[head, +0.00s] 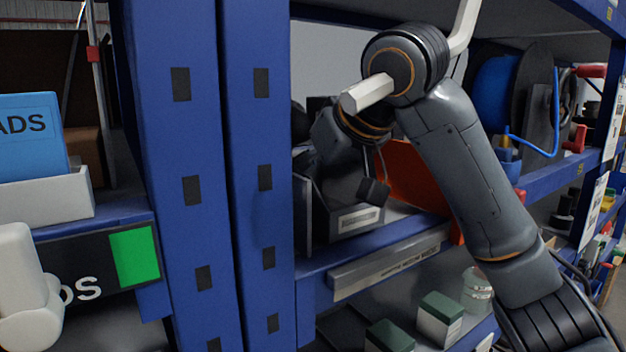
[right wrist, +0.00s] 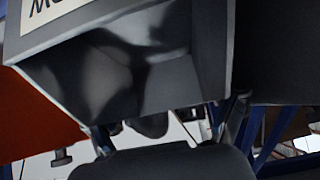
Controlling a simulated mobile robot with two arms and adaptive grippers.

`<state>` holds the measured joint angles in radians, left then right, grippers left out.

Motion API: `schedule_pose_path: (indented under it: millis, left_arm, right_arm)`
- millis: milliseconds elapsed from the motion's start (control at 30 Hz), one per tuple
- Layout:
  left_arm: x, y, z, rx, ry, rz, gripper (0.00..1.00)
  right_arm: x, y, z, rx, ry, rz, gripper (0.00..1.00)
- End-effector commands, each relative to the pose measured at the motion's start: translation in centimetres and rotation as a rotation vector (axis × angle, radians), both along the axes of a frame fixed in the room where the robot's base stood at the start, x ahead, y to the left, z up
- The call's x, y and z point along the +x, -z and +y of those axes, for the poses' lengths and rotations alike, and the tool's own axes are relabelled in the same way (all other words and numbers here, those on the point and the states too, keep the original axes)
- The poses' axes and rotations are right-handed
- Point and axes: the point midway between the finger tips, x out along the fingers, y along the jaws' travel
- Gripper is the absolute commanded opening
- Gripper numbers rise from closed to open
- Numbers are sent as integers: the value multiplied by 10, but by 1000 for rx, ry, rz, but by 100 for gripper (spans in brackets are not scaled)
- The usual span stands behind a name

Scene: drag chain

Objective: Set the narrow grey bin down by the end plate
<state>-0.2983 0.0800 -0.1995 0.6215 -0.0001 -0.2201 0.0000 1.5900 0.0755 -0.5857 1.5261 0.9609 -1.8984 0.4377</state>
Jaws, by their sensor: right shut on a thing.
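The narrow grey bin (head: 357,219) is on the blue shelf in the head view, with a pale label on its front. It also fills the upper part of the right wrist view (right wrist: 150,75), close to the camera. The end plate (head: 303,212) is a thin upright grey plate just left of the bin, beside the blue post. I cannot tell whether the bin fully rests on the shelf. My left gripper is not in view.
An orange bin (head: 415,178) stands close to the right of the grey bin. Blue rack posts (head: 255,200) rise on the left. Green-topped boxes (head: 440,315) and a glass jar (head: 476,290) sit on the shelf below. A cable reel (head: 495,90) is further right.

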Motion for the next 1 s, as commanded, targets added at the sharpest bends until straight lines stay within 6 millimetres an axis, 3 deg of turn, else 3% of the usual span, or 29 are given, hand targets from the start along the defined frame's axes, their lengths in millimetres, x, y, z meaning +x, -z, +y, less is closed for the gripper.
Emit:
schedule_pose_path:
  millis: [567, 600, 667, 1000]
  left_arm:
    - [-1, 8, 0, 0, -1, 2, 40]
    - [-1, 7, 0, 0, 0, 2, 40]
    - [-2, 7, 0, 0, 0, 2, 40]
    - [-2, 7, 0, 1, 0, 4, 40]
  right_arm:
    - [0, 11, 0, 1, 0, -1, 46]
    - [0, 11, 0, 1, 0, -1, 88]
    - [0, 10, 0, 1, 0, -1, 100]
    - [0, 10, 1, 1, -1, -1, 100]
